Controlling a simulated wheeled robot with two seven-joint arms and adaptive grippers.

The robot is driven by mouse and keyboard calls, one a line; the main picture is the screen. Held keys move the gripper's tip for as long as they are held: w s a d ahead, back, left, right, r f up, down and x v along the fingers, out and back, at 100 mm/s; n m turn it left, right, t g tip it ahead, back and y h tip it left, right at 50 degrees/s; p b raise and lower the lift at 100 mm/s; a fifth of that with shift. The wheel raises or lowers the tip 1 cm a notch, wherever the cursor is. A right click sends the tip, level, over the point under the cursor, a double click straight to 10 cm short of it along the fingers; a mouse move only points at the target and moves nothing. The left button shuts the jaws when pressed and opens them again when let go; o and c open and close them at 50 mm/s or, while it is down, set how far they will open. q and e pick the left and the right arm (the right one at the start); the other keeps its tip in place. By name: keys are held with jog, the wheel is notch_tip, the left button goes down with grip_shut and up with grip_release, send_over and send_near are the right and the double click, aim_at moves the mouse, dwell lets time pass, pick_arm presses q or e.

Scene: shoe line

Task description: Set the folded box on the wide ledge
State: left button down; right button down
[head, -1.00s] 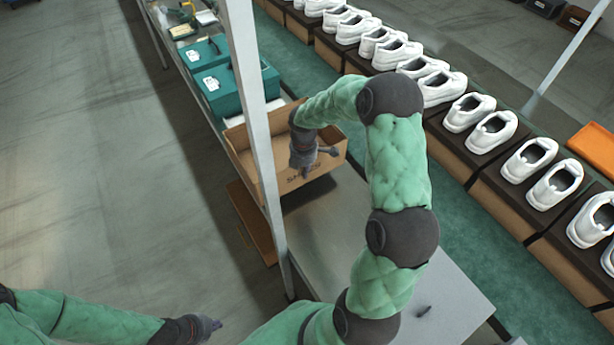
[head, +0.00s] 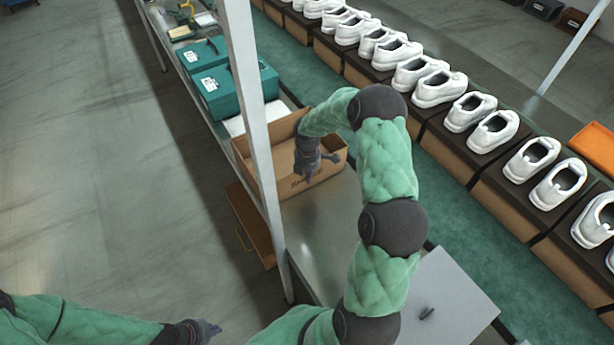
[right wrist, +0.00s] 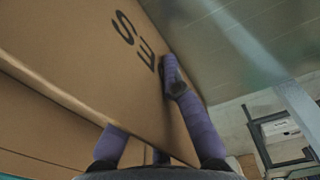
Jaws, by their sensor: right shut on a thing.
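The folded box (head: 268,178) is a brown cardboard box with an open top and dark lettering on its near side. It stands roughly level at the grey ledge (head: 325,225), behind the post; I cannot tell whether its base touches. My right gripper (head: 312,165) is shut on the box's near wall. In the right wrist view, the purple fingers (right wrist: 150,125) straddle the wall of the box (right wrist: 90,60). My left gripper (head: 210,328) is away from the box at the lower left, and its finger opening is unclear.
A grey post (head: 254,120) rises in front of the ledge. Teal boxes (head: 225,90) stand behind the folded box. White shoes (head: 495,130) line the right side on dark boxes. A grey panel (head: 455,300) with a dark handle is at the front right. The ledge is bare before the box.

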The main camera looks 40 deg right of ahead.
jog(key=shift+f, duration=0.15)
jog(key=c, duration=1.4)
grip_release()
notch_tip(320, 180, up, 12)
jog(key=p, duration=0.2)
jog(key=shift+r+p, duration=0.2)
jog(key=shift+p, duration=0.2)
